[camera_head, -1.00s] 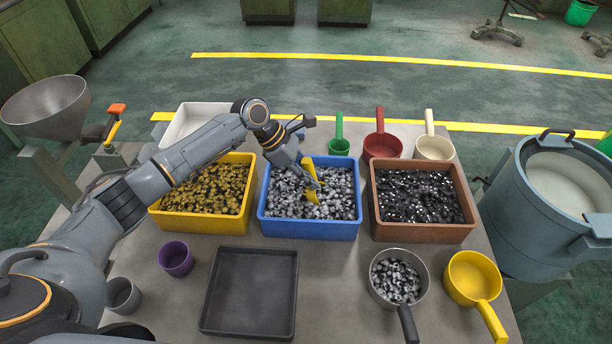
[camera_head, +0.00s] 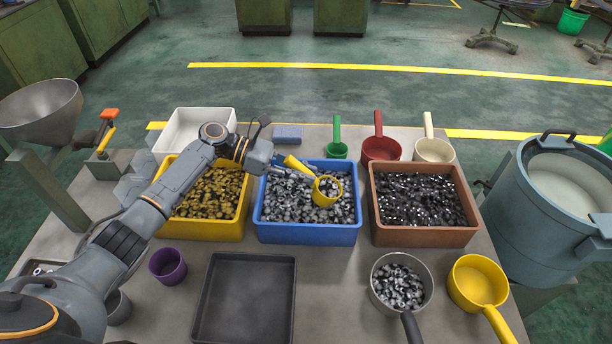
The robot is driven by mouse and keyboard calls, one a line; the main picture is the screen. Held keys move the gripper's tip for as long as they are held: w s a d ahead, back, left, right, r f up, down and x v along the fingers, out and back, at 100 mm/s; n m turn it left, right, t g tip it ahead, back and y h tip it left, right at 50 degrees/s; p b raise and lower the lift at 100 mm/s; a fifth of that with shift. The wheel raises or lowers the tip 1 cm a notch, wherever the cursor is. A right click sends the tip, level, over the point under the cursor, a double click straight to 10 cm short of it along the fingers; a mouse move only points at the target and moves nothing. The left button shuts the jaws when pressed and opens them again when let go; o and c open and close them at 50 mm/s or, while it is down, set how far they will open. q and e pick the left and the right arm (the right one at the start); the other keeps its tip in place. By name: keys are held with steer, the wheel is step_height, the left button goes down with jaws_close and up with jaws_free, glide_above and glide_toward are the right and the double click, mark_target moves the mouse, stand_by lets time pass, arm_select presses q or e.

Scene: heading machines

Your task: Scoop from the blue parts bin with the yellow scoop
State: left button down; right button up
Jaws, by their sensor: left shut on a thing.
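The blue parts bin (camera_head: 308,235) stands in the middle of the table, full of small silvery metal parts. A small yellow scoop (camera_head: 328,190) is over the bin, its cup at the parts and its handle slanting up to the left. My left gripper (camera_head: 287,170) is shut on the handle of this yellow scoop, above the bin's left rear part. Whether the cup holds parts is hard to tell. A second, larger yellow scoop (camera_head: 477,282) lies at the table's front right. My right gripper is not in view.
A yellow bin (camera_head: 212,229) and a brown bin (camera_head: 424,236) flank the blue bin. Green, red and cream scoops stand behind. A black tray (camera_head: 243,298), a purple cup (camera_head: 167,266) and a steel pan of parts (camera_head: 400,284) are in front. A blue-grey block (camera_head: 288,132) lies behind.

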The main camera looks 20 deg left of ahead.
arm_select(q)
steer(key=shift+h, duration=0.6)
steer(key=r+p, duration=0.1)
steer(key=r, duration=0.1)
steer(key=r+p, duration=0.1)
steer(key=r, duration=0.1)
steer(key=a+r+p, duration=0.1)
steer(key=r, duration=0.1)
steer(key=shift+r+p, duration=0.15)
steer(key=shift+p, duration=0.25)
steer(key=shift+a+r+p, duration=0.15)
steer(key=shift+r+p, duration=0.2)
steer(key=shift+r, duration=0.25)
